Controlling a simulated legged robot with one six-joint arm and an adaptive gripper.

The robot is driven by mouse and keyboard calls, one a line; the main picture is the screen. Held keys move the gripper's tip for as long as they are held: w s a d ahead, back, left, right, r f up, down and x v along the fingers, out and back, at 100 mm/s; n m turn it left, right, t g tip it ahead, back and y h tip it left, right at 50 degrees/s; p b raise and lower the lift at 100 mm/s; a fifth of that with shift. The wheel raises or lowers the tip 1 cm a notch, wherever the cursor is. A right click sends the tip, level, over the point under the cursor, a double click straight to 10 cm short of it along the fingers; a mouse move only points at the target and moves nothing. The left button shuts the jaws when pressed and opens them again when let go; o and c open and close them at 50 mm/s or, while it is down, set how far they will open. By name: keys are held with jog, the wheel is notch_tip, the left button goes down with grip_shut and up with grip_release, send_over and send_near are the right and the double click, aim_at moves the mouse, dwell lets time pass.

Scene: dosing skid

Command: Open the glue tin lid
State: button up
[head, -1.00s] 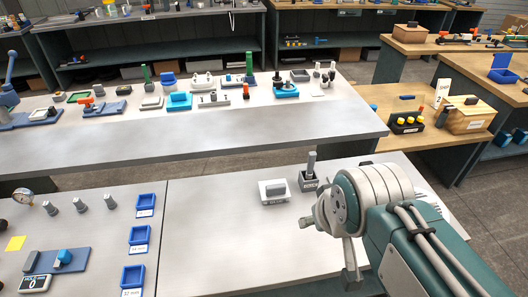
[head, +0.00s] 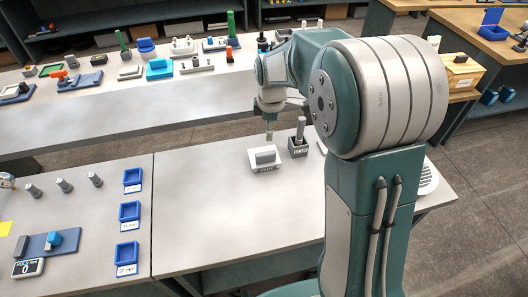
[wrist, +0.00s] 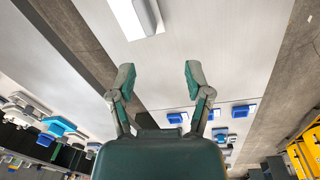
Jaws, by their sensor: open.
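A white plate with a grey rounded block on it, which I take for the glue tin (head: 264,159), sits on the right-hand bench; the writing on its front edge is too small to read. It also shows at the top edge of the wrist view (wrist: 137,16), partly cut off. My gripper (wrist: 159,75) is open and empty, its two fingers apart over bare bench. In the head view its end (head: 269,134) hangs just behind and above the tin, partly hidden by my wrist. I cannot see any gap between lid and tin.
A dark holder with an upright grey handle (head: 299,140) stands close to the right of the tin. Blue bins (head: 129,212) line the left bench beside a blue fixture (head: 52,241). The bench in front of the tin is clear. A crowded bench stands behind, across a gap.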

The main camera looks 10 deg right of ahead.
aim_at(265, 153)
jog(key=w+f+n, duration=0.1)
jog(key=f, duration=0.1)
jog(key=w+f+n, duration=0.1)
jog(key=w+f, duration=0.1)
jog(key=w+f+n+g, duration=0.1)
jog(key=f, duration=0.1)
jog(key=shift+w+f, duration=0.15)
jog(key=shift+f, duration=0.1)
notch_tip(265, 153, down, 11)
jog(key=shift+r, duration=0.1)
grip_shut()
